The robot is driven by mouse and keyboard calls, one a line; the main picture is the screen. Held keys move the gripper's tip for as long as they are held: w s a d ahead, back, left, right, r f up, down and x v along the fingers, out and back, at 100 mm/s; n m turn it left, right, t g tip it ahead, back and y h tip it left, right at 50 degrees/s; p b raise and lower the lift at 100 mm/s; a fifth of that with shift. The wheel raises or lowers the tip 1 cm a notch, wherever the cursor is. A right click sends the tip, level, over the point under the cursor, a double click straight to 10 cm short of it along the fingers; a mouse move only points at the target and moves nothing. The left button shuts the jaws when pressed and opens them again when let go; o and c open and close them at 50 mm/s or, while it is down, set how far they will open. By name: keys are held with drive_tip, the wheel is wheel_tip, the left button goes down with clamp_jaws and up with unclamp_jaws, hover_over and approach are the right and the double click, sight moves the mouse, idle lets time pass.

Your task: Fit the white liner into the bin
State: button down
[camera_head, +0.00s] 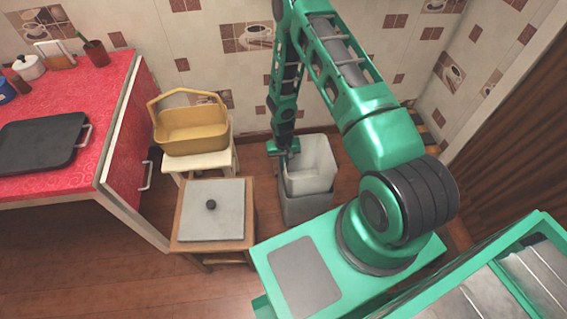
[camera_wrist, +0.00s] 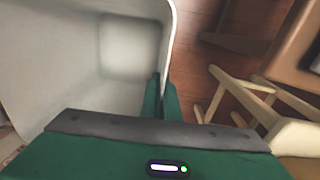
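The white liner (camera_head: 312,160) is an open-topped tub. It is over the grey bin (camera_head: 306,210) on the floor, with its upper part standing clear above the bin's rim. Its lower end overlaps the bin's mouth in the head view, and I cannot tell how deep it sits. My gripper (camera_head: 281,156) points down at the liner's left rim. In the wrist view the liner (camera_wrist: 60,60) fills the left side, and my gripper's fingers (camera_wrist: 161,97) are close together with the liner's wall between them. The bin is not visible in the wrist view.
Left of the bin, a wooden stool (camera_head: 178,232) carries a grey slab (camera_head: 212,222) with a dark knob. Behind it, a cream stool (camera_head: 226,158) holds a yellow basket (camera_head: 192,130). A red counter (camera_head: 105,112) stands further left. The tiled wall (camera_head: 235,70) is close behind.

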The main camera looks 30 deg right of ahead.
drive_tip(key=shift+f, duration=3.1)
drive_tip(key=c, duration=1.9)
unclamp_jaws()
drive_tip(key=shift+c, duration=0.2)
wheel_tip(320, 180, up, 11)
drive_tip(key=shift+a+f, duration=0.15)
drive_tip(key=shift+a, duration=0.05)
drive_tip(key=shift+w, duration=0.1)
